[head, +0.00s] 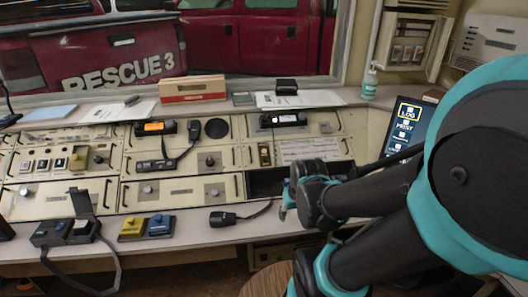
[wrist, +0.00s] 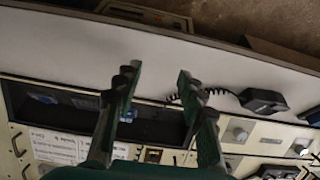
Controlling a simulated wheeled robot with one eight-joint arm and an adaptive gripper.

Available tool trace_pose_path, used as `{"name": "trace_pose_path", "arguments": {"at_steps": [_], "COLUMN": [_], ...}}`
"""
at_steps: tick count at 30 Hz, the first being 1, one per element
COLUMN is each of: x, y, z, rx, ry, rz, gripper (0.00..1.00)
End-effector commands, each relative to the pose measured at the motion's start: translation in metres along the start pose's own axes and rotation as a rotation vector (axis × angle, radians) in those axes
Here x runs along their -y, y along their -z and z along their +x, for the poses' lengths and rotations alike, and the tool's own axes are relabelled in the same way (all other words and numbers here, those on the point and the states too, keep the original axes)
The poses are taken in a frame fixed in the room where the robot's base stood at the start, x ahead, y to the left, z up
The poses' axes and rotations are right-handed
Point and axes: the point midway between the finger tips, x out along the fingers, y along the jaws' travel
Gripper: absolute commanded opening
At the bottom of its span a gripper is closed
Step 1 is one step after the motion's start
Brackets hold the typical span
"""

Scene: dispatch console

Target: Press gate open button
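No label reading gate open is legible, so I cannot tell which button it is. Candidates in the head view are a box with yellow (head: 132,227) and blue (head: 159,225) tops on the front desk edge, a dark corded box (head: 65,231) with a raised flap left of it, and a row of small buttons (head: 43,164) on the left console panel. My gripper (head: 287,199) is right of all these, over the front of the console. In the wrist view my gripper (wrist: 158,86) has its two fingers apart with nothing between them, above a dark recess (wrist: 155,124).
A corded handset (head: 222,218) lies on the desk edge between my gripper and the yellow-blue box; it also shows in the wrist view (wrist: 262,100). A screen (head: 404,123) stands at right. A bottle (head: 370,84) and red-white box (head: 192,89) stand at the back.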

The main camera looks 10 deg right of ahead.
Motion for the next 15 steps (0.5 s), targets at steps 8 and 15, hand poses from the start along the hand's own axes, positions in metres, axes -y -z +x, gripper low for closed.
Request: {"name": "trace_pose_path", "arguments": {"at_steps": [8,15], "x": [0.0,0.0], "y": [0.0,0.0002], "z": [0.0,0.0], "rx": [0.0,0.0], "ry": [0.0,0.0], "rz": [0.0,0.0], "gripper": [0.21,0.0]}}
